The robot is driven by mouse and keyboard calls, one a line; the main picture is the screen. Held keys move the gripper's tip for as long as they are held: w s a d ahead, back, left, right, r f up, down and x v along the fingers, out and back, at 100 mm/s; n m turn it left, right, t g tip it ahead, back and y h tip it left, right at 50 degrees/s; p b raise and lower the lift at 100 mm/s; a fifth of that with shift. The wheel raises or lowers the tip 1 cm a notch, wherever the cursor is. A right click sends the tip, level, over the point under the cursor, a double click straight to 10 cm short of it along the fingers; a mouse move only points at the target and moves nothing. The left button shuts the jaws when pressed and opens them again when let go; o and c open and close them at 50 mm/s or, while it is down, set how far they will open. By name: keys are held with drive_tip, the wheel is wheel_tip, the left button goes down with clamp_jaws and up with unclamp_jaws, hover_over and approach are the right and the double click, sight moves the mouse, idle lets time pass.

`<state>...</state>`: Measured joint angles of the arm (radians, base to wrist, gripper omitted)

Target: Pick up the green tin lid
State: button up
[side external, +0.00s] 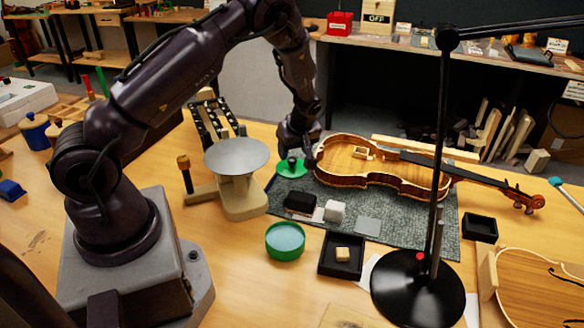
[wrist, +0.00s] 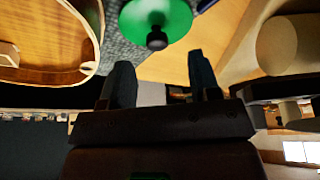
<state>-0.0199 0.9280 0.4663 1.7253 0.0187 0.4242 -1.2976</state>
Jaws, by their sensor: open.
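The green tin lid (side external: 292,167) lies on the grey mat (side external: 390,231) near its back left corner, with a dark knob on top. In the wrist view the lid (wrist: 155,18) is at the top middle, with its black knob towards me. My gripper (side external: 299,150) is just above and beside the lid in the side view. In the wrist view my gripper (wrist: 160,82) has its two fingers spread apart with nothing between them, and the knob shows beyond the fingertips. I cannot tell the exact height gap. The open green tin (side external: 285,240) stands in front of the mat.
A violin body (side external: 370,165) lies close to the right of the lid. A stand with a round grey plate (side external: 237,155) is close on the left. Black and white blocks (side external: 334,211) sit on the mat in front. A black lamp (side external: 418,290) rises at the right.

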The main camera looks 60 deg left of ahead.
sight(292, 159)
drive_tip(key=x, duration=0.5)
drive_tip(key=shift+w, duration=0.15)
drive_tip(key=shift+d, duration=0.1)
drive_tip(key=shift+r, duration=0.1)
drive_tip(key=c, duration=1)
